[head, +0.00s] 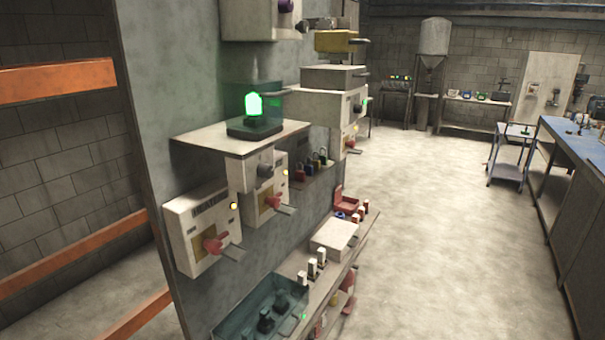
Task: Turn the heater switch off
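A light grey switch box (187,232) is mounted on the grey panel, left of centre in the head view. Neither of my grippers is in view.
A shelf (208,140) with a glowing green lamp (254,104) juts out above the boxes. A teal tray (232,321) and a lower shelf lie below. Orange rails (60,82) are at left. Open floor (430,230) lies right of the panel, before a blue-topped bench (575,145).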

